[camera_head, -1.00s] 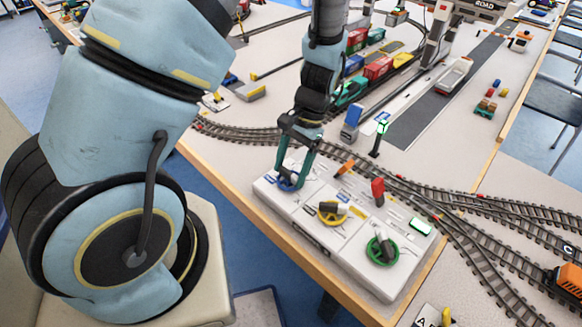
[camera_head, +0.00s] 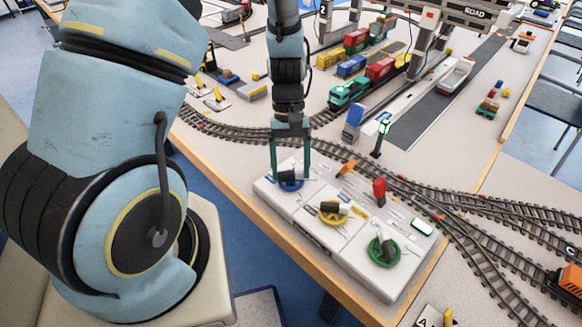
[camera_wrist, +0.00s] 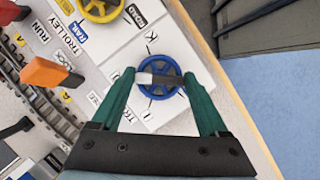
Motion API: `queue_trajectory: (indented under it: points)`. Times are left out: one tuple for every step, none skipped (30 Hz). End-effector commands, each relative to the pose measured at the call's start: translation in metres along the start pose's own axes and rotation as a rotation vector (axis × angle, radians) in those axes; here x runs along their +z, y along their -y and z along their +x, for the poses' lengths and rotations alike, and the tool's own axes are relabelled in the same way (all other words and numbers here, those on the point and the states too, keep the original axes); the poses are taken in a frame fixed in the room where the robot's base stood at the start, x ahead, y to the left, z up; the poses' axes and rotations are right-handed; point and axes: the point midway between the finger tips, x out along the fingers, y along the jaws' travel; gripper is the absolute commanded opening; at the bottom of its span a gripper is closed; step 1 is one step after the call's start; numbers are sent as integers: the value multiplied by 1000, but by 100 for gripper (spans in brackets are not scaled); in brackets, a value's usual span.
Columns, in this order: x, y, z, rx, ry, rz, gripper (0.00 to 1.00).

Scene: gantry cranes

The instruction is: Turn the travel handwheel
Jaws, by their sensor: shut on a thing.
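The blue handwheel (camera_head: 291,184) is at the left end of the white control panel (camera_head: 320,235). My gripper (camera_head: 290,178) points down at it, one finger on each side. In the wrist view, the blue handwheel (camera_wrist: 160,87) has a dark crossbar with a pale end, lying between the green fingertips of my gripper (camera_wrist: 159,77). The jaws are shut on this bar. A yellow handwheel (camera_head: 333,212) and a green handwheel (camera_head: 382,250) sit further right on the panel. The label beside the blue wheel is partly hidden, so I cannot read it fully.
An orange lever (camera_head: 346,167) and a red lever (camera_head: 379,190) stand along the panel's back side. Model tracks (camera_head: 440,215) run behind the panel. A signal post with a green light (camera_head: 383,127) stands beyond. The table's wooden edge (camera_head: 270,222) is in front.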

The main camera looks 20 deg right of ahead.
Motion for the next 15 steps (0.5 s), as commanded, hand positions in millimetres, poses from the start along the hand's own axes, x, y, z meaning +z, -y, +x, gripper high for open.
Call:
queue_trajectory:
  points:
    - [-1, 0, -1, 11, -3, -21, 22]
    - [-1, 0, -1, 16, -4, -32, 22]
    - [-1, 0, -1, 21, -4, -45, 22]
    - [-1, 0, -1, 25, -4, -54, 22]
    - [-1, 0, -1, 28, -4, -62, 22]
    - [-1, 0, -1, 32, -4, -71, 22]
    - [-1, 0, -1, 35, -4, -77, 22]
    - [-1, 0, -1, 37, -4, -82, 22]
    - [-1, 0, -1, 39, -4, -87, 22]
    - [-1, 0, -1, 40, -4, -91, 22]
    - [-1, 0, -1, 41, -4, -93, 22]
    - [-1, 0, -1, 42, -4, -96, 22]
    - [-1, 0, -1, 43, -4, -97, 22]
    - [-1, 0, -1, 43, -4, -98, 22]
    - [-1, 0, -1, 44, -4, -99, 22]
